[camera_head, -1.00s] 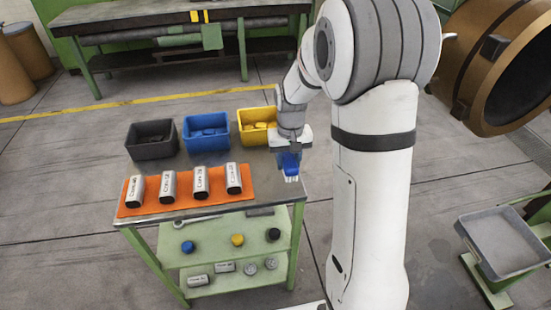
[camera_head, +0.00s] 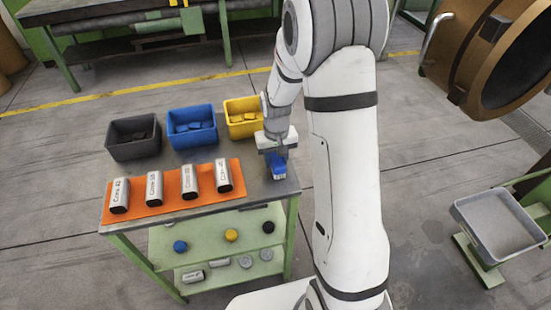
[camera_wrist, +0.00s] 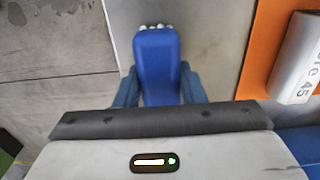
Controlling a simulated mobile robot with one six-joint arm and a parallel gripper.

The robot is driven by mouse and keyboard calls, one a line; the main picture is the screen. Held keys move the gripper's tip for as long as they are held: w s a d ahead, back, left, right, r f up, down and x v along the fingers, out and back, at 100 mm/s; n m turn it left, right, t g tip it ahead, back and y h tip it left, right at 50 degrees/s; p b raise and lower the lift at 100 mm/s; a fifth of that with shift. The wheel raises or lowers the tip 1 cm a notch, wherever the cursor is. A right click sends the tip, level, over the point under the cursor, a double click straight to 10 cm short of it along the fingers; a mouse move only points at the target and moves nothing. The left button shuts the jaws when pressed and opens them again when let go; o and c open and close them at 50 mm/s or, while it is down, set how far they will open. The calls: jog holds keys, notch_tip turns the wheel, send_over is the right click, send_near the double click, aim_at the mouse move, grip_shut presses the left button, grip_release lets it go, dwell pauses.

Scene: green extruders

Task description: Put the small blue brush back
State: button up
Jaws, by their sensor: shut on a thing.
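The small blue brush (camera_head: 278,170) has a blue body with pale bristle tufts at its far end. It also shows in the wrist view (camera_wrist: 156,58), gripped between two blue-grey fingers. My gripper (camera_head: 274,152) is shut on the brush at the right end of the green workbench's grey top (camera_head: 262,188). In the wrist view my gripper (camera_wrist: 158,88) holds the brush with its bristles pointing away from the palm, over the grey surface beside the orange mat. I cannot tell whether the brush touches the top.
An orange mat (camera_head: 149,204) with several grey cylinders lies left of my gripper. Black (camera_head: 133,150), blue (camera_head: 193,140) and yellow (camera_head: 243,130) bins stand along the back. The lower shelf holds caps and small parts. A grey tray (camera_head: 502,248) stands far right.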

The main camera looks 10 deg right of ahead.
jog(key=shift+f, duration=0.15)
jog(key=shift+f, duration=0.1)
jog(key=shift+f, duration=0.2)
jog(key=o, duration=1)
jog(key=shift+r, duration=0.15)
jog(key=shift+c, duration=0.2)
